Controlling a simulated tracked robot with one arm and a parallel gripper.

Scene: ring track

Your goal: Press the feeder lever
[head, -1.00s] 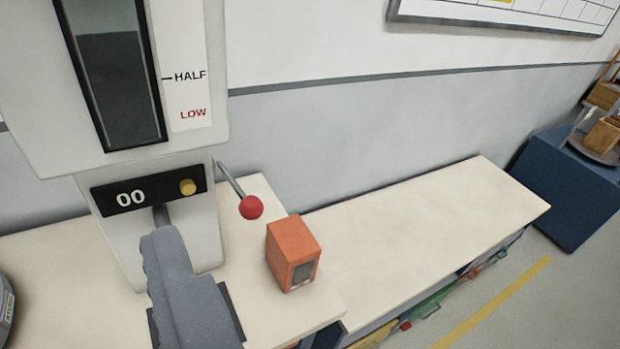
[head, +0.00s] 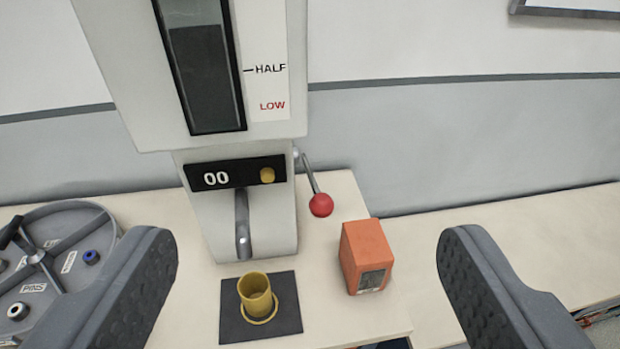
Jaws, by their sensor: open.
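The feeder (head: 190,75) is a tall pale machine with a dark level window, HALF and LOW marks and a panel (head: 235,174) reading 00. Its lever (head: 320,204) has a red ball knob on a thin metal rod at the right side, tilted down to the right. My gripper (head: 305,280) is open and empty, with its two grey fingers wide apart at the lower left and right. The lever knob shows between the fingers, higher in the picture, and nothing touches it. A yellow cup (head: 256,297) stands on a dark mat (head: 288,316) below the feeder's spout (head: 243,225).
An orange box (head: 366,257) stands on the bench (head: 345,320) just right of and below the lever. A round tray (head: 70,225) with labelled sections, one reading PINS, lies at the left. The bench (head: 500,225) further right is clear.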

